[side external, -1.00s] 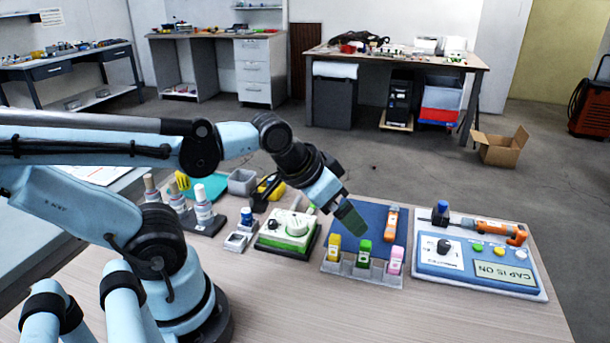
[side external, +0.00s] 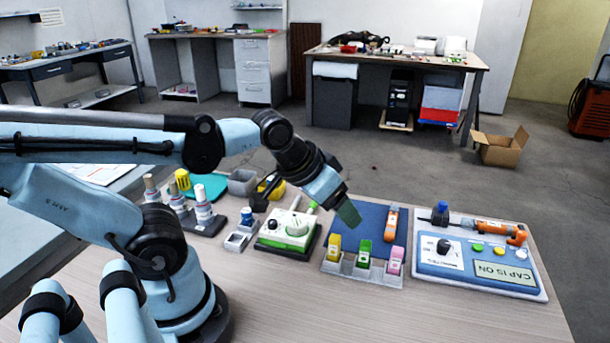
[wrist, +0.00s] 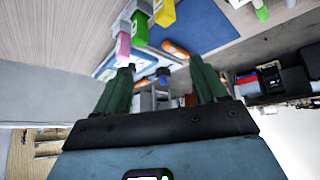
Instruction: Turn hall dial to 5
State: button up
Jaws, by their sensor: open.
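A blue panel (side external: 432,262) at the right of the table carries a black knob (side external: 443,246) on a white label. It has a yellow and a green button and a display reading "CAP IS ON". A green-and-white device (side external: 287,233) left of centre carries a white round dial (side external: 297,226) and a small black knob. I cannot tell which of these is the hall dial, and no scale number is readable. My gripper (side external: 349,213) is open and empty above the blue mat, between the two devices. Its green fingers also show apart in the wrist view (wrist: 163,82).
An orange tool (side external: 391,223) lies on the mat.

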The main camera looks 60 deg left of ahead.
jog(key=a+n+g, duration=0.1)
jog(key=a+n, duration=0.1)
jog(key=n, duration=0.2)
jog(key=s+a+n+g, duration=0.1)
jog(key=a+n, duration=0.1)
jog(key=n, duration=0.3)
jog(key=s+a+r+n+g, duration=0.1)
jog(key=a+n, duration=0.1)
jog(key=n, duration=0.2)
jog(key=shift+a+y, duration=0.4)
jog(key=c, duration=0.4)
jog(key=shift+o, duration=0.2)
notch_tip(320, 180, up, 2)
jog(key=n+g+h, duration=0.1)
jog(key=n+g, duration=0.3)
jog(key=n, duration=1.4)
send_over(272, 221)
jog(key=shift+f, duration=6.05)
grip_shut()
